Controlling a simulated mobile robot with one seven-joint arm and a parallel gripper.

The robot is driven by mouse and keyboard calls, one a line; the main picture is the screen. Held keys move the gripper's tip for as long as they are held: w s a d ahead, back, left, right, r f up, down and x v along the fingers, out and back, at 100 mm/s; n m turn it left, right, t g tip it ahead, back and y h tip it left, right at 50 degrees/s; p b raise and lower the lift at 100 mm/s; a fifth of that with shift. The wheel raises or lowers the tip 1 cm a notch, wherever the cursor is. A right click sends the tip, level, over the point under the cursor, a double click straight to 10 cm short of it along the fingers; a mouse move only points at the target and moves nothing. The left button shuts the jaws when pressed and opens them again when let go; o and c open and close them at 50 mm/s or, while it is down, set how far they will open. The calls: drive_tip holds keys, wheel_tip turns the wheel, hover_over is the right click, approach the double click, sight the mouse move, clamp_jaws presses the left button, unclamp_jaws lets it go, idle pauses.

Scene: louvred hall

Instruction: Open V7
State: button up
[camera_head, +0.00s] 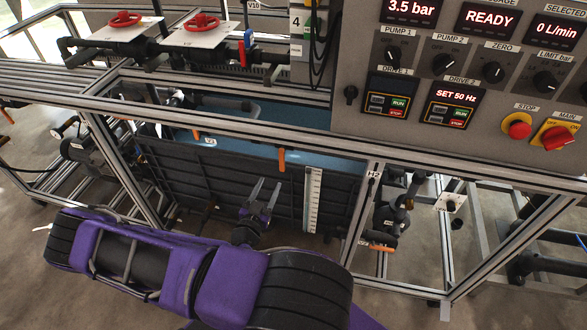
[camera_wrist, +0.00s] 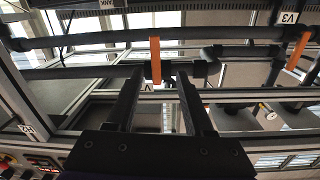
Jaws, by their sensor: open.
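I cannot read a V7 label in either view. An orange lever handle (camera_head: 282,160) hangs down from a pipe at the tank's front edge, and it also shows in the wrist view (camera_wrist: 155,60). Its own label is not legible. My gripper (camera_head: 267,185) is open and empty, with its fingers pointing up towards that lever. In the wrist view my gripper (camera_wrist: 158,72) has the lever between its fingertips in the picture; I cannot tell whether it touches. Another orange lever (camera_head: 197,135), beside a tag (camera_head: 211,142) reading V3, shows in the wrist view (camera_wrist: 299,50).
The control panel (camera_head: 460,60) is at upper right.

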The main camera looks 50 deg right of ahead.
sight(281, 166)
drive_tip(key=shift+w+d+f+n+t+b, duration=0.15)
drive_tip(key=shift+w+d+n, duration=0.35)
drive_tip(key=shift+d, duration=1.15)
drive_tip(key=shift+w+d+f+n+t+b, duration=0.2)
drive_tip(key=shift+w+d, duration=0.45)
drive_tip(key=shift+d, duration=1)
drive_tip(key=shift+w+d+n+t+b, duration=0.15)
drive_tip(key=shift+w+d+n+b, duration=0.35)
drive_tip(key=shift+d, duration=1.15)
drive_tip(key=shift+w, duration=0.1)
clamp_jaws()
